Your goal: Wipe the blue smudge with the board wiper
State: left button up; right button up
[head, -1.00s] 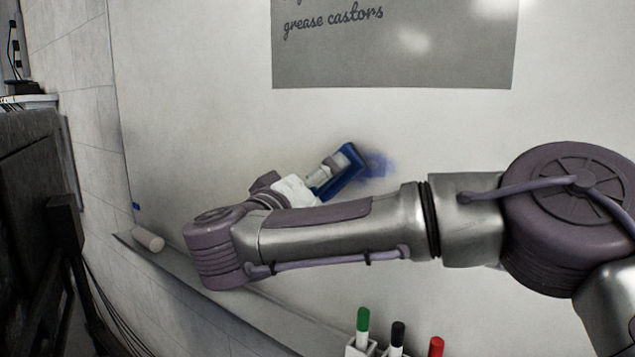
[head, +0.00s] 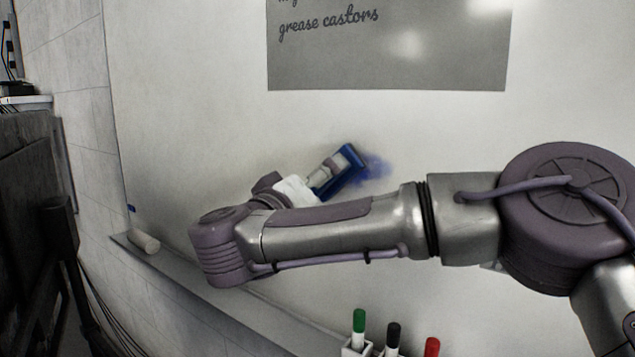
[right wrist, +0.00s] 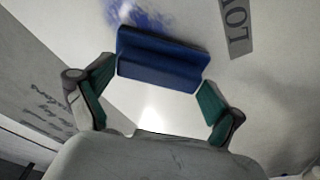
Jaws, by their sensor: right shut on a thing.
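The blue board wiper (head: 347,172) is held at the whiteboard by my right gripper (head: 330,173), which is shut on it. The right wrist view shows the wiper (right wrist: 162,60) between the two green-padded fingers of my right gripper (right wrist: 158,75). The blue smudge (head: 376,168) is on the board just right of the wiper, which covers part of it. In the right wrist view the smudge (right wrist: 142,16) shows beyond the wiper's far edge. Whether the wiper presses on the board is hard to tell. My left gripper is out of view.
A grey sheet with writing (head: 390,50) is on the board above. A ledge (head: 215,300) runs below, with a white cylinder (head: 143,242) at its left end. A holder with green, black and red markers (head: 393,338) is at the bottom. The board around the smudge is clear.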

jog(key=shift+w+d, duration=0.2)
jog(key=shift+w, duration=0.05)
